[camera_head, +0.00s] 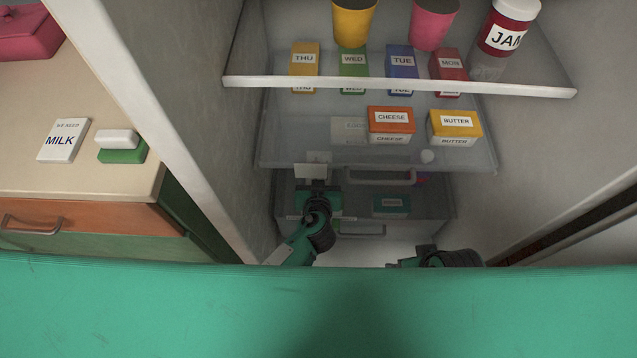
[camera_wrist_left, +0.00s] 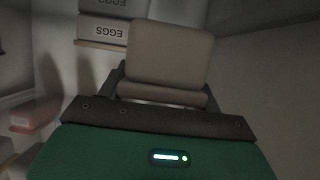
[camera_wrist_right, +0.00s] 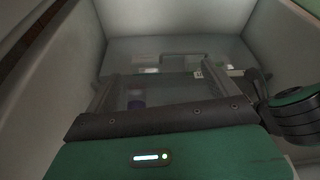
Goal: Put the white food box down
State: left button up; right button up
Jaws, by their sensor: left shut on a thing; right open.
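My left gripper (camera_head: 316,187) is inside the fridge, below the middle glass shelf's front edge and toward the left wall. It is shut on the white food box (camera_head: 312,170), which is held out in front of the jaws. In the left wrist view the white food box (camera_wrist_left: 170,55) fills the upper middle, pale and plain, with its underside hidden. My right gripper (camera_head: 418,257) is low at the front of the fridge. In the right wrist view it is open and empty (camera_wrist_right: 160,85), facing the drawers.
A green box (camera_head: 391,204) shows lower down. Milk (camera_head: 63,140) lies on the left counter.

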pick_arm(q)
notch_tip(320, 180, down, 4)
jog(key=shift+w+r, duration=0.15)
jog(key=shift+r, duration=0.05)
jog(key=shift+f+b, duration=0.15)
jog(key=shift+b, duration=0.25)
jog(key=o, duration=1.2)
pick_arm(e)
jog(key=shift+s+r, duration=0.1)
jog(key=shift+r, duration=0.55)
pick_arm(q)
jog(key=shift+r+p, duration=0.25)
jog(key=shift+p, duration=0.05)
jog(key=v, duration=1.2)
pick_arm(e)
jog(key=shift+f, duration=0.4)
jog(key=shift+d, duration=0.1)
